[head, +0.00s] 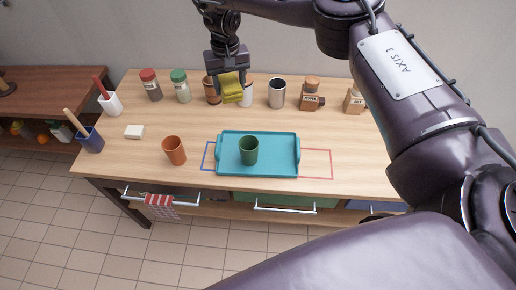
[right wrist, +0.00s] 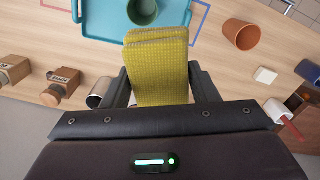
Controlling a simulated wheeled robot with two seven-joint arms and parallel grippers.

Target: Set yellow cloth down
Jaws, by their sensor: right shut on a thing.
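The yellow cloth (head: 231,87) is a folded, textured piece held between the fingers of my right gripper (head: 230,76). In the head view it hangs in front of the cups at the back of the table. In the right wrist view the cloth (right wrist: 158,68) fills the space between the two dark fingers of the gripper (right wrist: 168,84). The gripper is shut on it. The cloth appears to be above the wooden table (head: 340,145); its exact height is hard to tell. My left gripper is not in view.
A teal tray (head: 285,167) holds a green cup (head: 249,150), between blue and red outlines. An orange cup (head: 174,150) and a white block (head: 134,131) stand left. The table right of the tray is clear.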

